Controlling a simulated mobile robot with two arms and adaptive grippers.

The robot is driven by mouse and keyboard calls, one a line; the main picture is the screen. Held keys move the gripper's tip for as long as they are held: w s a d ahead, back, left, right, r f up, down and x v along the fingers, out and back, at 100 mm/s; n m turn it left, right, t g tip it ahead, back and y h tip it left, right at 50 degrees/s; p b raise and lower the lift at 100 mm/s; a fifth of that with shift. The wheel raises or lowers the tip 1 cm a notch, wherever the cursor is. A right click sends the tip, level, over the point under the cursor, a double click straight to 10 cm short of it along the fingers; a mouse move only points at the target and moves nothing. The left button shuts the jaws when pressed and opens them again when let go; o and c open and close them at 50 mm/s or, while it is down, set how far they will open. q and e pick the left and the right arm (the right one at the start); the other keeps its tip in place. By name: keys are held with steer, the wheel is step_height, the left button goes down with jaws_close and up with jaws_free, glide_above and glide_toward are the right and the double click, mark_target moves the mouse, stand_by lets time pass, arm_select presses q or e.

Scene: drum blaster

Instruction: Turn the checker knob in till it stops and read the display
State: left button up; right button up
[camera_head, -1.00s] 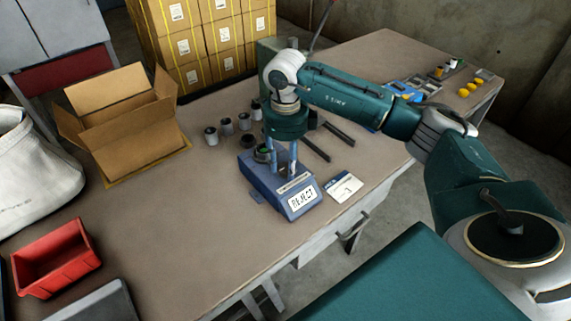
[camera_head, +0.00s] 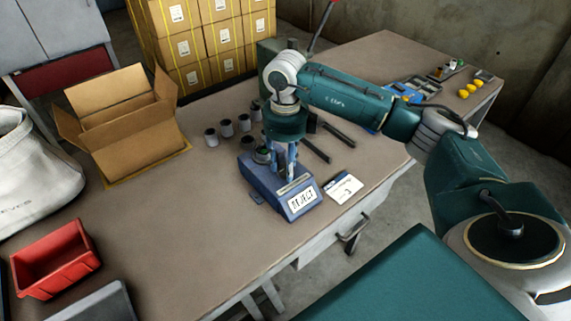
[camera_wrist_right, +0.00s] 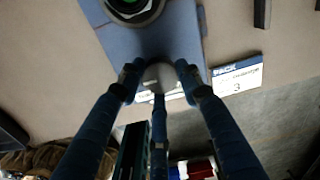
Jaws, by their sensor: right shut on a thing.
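The blue checker (camera_head: 264,180) stands on the brown workbench. Its sloped front display (camera_head: 302,200) appears to read REJECT. A round dark socket with a green centre (camera_head: 262,155) sits at the checker's back; it also shows at the top of the right wrist view (camera_wrist_right: 130,6). My right gripper (camera_head: 284,173) reaches down over the checker. In the right wrist view my right gripper's fingers (camera_wrist_right: 158,80) close around the grey checker knob (camera_wrist_right: 159,73). The fingers hide the knob in the head view. My left gripper is out of view.
A card marked 3 (camera_head: 343,188) lies right of the checker. Several small cylinders (camera_head: 226,127) stand behind it, with dark bars (camera_head: 316,150) to its right. An open carton (camera_head: 135,130) and a red bin (camera_head: 54,259) are at left. The bench left of the checker is clear.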

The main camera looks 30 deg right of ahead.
stand_by(0.4)
steer(key=o, duration=1.1)
steer(key=shift+o, duration=0.2)
step_height(320, 180, up, 12)
